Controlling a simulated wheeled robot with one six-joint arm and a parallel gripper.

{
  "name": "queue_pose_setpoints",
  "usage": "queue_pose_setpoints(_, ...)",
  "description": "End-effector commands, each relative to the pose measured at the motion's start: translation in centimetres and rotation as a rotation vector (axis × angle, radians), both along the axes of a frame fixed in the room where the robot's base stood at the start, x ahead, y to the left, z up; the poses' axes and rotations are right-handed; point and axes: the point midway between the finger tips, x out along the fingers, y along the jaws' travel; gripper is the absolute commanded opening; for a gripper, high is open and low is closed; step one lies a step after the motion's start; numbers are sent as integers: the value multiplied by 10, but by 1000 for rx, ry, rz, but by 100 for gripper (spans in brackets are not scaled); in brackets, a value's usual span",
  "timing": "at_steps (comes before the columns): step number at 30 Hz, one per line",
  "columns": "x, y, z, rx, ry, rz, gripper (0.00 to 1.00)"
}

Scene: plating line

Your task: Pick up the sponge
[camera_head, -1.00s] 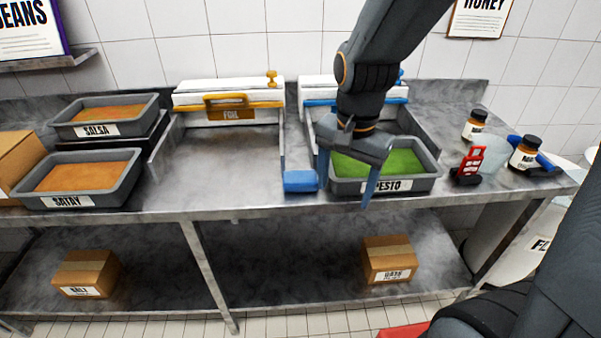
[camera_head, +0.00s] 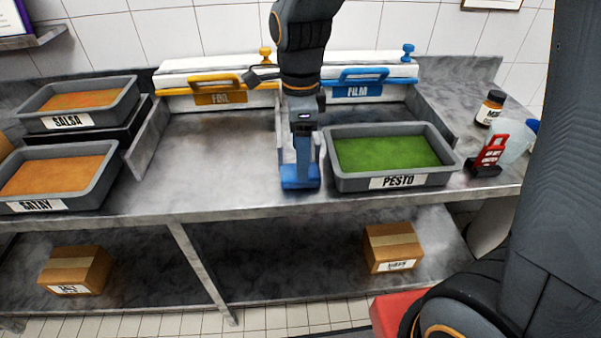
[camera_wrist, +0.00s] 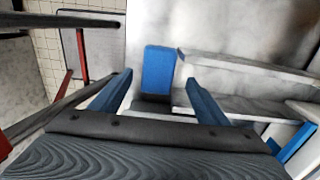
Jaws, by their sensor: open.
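The sponge is a blue block (camera_head: 299,178) on the steel counter, just left of the pesto tray, near the counter's front edge. In the wrist view the blue sponge (camera_wrist: 159,69) lies ahead of the fingers, between their lines. My gripper (camera_head: 303,158) is above and partly in front of the sponge in the head view, with its blue fingers seen nearly in line. In the wrist view my gripper (camera_wrist: 158,85) is open, with a blue finger on each side and nothing between them.
The pesto tray (camera_head: 333,184) stands close right of the sponge. A steel divider (camera_head: 280,135) runs behind it. The foil dispenser (camera_head: 220,97) and film dispenser (camera_head: 356,92) stand at the back. The counter left of the sponge is clear up to the satay tray (camera_head: 95,190).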

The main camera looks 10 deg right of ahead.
Motion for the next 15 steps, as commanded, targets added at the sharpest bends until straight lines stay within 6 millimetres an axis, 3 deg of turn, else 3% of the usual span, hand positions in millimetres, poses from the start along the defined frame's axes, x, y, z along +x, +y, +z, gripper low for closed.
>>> queue_pose_setpoints(9, -4, 0, -39, -1, 3, -2, 69)
queue_pose_setpoints(15, -3, 0, -46, 0, 0, -3, 69)
